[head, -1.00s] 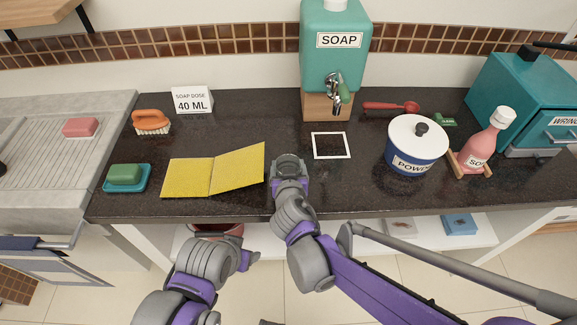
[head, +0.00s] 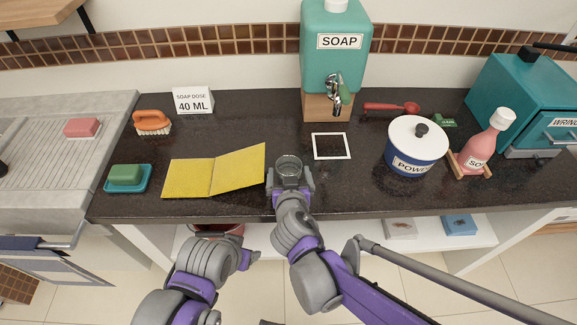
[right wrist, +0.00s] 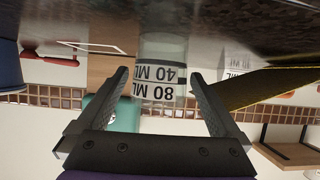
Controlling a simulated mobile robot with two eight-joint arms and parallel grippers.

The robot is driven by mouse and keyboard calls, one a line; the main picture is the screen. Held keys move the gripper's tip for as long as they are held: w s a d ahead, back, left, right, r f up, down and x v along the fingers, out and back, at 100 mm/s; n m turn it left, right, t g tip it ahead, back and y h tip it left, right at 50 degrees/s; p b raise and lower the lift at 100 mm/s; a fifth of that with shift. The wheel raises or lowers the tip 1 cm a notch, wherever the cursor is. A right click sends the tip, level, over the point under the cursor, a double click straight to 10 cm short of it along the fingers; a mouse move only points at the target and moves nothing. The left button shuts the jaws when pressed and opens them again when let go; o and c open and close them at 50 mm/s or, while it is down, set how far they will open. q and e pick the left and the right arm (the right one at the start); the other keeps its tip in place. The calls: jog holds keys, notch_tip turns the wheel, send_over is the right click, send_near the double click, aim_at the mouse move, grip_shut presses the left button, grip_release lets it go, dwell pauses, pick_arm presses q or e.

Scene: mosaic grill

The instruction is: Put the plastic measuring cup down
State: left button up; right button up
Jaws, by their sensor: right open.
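The clear plastic measuring cup (head: 289,166) stands upright on the dark counter near its front edge, right of the yellow cloth. In the right wrist view, which is upside down, the cup (right wrist: 160,80) shows "80 ML" and "40 ML" bands and its base meets the counter. My right gripper (head: 290,181) is open around the cup. In the wrist view the fingers of the right gripper (right wrist: 160,76) stand on both sides of the cup, with a gap at each side.
A white square outline (head: 331,157) lies empty behind and right of the cup. The soap dispenser (head: 336,60) stands at the back. The yellow cloth (head: 190,179) lies to the left; the powder tub (head: 415,147) and pink bottle (head: 482,148) are to the right.

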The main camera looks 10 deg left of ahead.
jog(key=p+v, duration=0.1)
jog(key=v, duration=0.7)
jog(key=d+f+m+g+h, duration=0.1)
jog(key=d+f+h, duration=0.15)
jog(key=d, duration=0.65)
jog(key=s+d+f+m+g, duration=0.1)
jog(key=s+d+f+g, duration=0.1)
jog(key=s+d, duration=0.4)
jog(key=s+d+f+m+g+h, duration=0.1)
jog(key=s+d+f+g, duration=0.2)
jog(key=s+d, duration=0.4)
jog(key=d+g, duration=0.1)
jog(key=d, duration=0.4)
jog(key=shift+f+m, duration=0.15)
jog(key=shift+m, duration=0.15)
jog(key=shift+s+d, duration=0.1)
jog(key=shift+d, duration=0.05)
